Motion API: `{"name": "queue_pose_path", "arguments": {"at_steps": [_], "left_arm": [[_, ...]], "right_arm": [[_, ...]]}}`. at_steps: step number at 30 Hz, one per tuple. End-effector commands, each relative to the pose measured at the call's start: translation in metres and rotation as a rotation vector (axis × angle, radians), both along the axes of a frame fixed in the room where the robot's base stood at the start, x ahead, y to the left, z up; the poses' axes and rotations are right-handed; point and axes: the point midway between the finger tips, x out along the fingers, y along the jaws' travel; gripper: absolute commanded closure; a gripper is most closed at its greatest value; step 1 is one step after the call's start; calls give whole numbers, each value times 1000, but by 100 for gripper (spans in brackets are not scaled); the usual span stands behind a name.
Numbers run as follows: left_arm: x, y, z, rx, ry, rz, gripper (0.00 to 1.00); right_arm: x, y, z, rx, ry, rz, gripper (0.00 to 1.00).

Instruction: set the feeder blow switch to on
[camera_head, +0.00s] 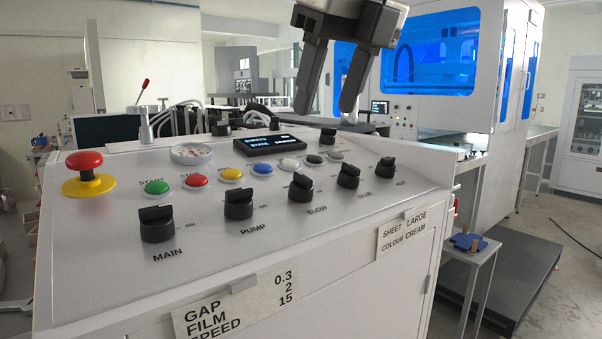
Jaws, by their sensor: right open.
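A sloped grey control panel (110,226) fills the front of the head view. A row of black rotary switches runs along it. The blow switch (301,188) is the middle one, above a label that seems to read BLOW. Its exact setting is too small to tell. My right gripper (326,106) hangs from the top of the view, above and beyond the back part of the panel. Its two dark fingers point down, apart and empty, and do not touch the switch. My left gripper is not in view.
Other switches sit close by: main (156,225), pump (239,205) and glue (348,176). Behind them are coloured buttons, a small display (269,143) and a round gauge (191,153). A red mushroom button (85,161) stands at the left. The air above the switches is clear.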

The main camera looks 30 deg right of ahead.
Motion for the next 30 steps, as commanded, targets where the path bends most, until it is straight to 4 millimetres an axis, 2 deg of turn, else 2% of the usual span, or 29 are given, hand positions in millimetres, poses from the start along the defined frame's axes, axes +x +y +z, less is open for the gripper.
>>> {"name": "queue_pose_path", "arguments": {"at_steps": [1, 9, 15, 21, 29, 30], "left_arm": [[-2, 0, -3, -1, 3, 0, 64], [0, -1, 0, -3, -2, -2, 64], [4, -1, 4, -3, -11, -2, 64], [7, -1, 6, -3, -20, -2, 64], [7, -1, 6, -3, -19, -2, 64], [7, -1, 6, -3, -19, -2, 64]], "right_arm": [[4, 0, -13, 1, 6, 3, 49], [27, 2, -66, 1, 6, 1, 49], [39, 3, -94, 2, 3, -1, 49], [44, 3, -106, 1, 1, -1, 49], [44, 3, -107, 1, 0, -1, 49], [44, 3, -107, 1, 0, -1, 55]]}}
